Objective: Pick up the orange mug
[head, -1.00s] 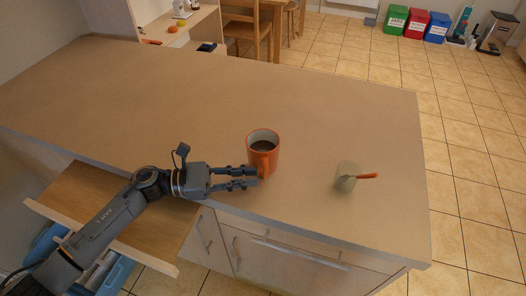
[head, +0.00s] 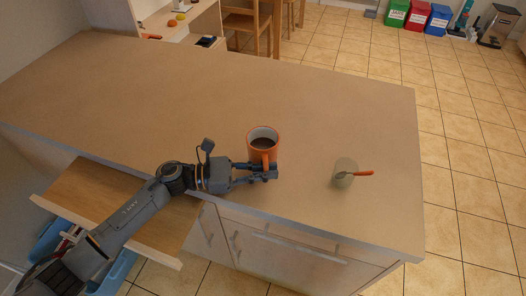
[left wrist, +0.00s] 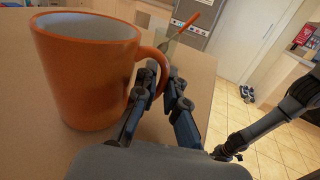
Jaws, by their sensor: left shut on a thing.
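The orange mug (head: 254,153), with dark liquid inside, stands upright on the wooden counter. It also shows large in the left wrist view (left wrist: 85,75), with its handle facing my fingers. My left gripper (head: 271,173) is shut on the mug's handle. In the left wrist view the two fingers (left wrist: 163,85) are on either side of the handle, which partly hides behind them. My right gripper (left wrist: 229,153) seems to show small beside the counter in the left wrist view; its jaws are too small to read.
A pale cup (head: 343,181) holding an orange-handled utensil stands on the counter right of the mug. An open drawer (head: 120,200) juts out below my left arm. The counter (head: 150,100) behind and left of the mug is clear.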

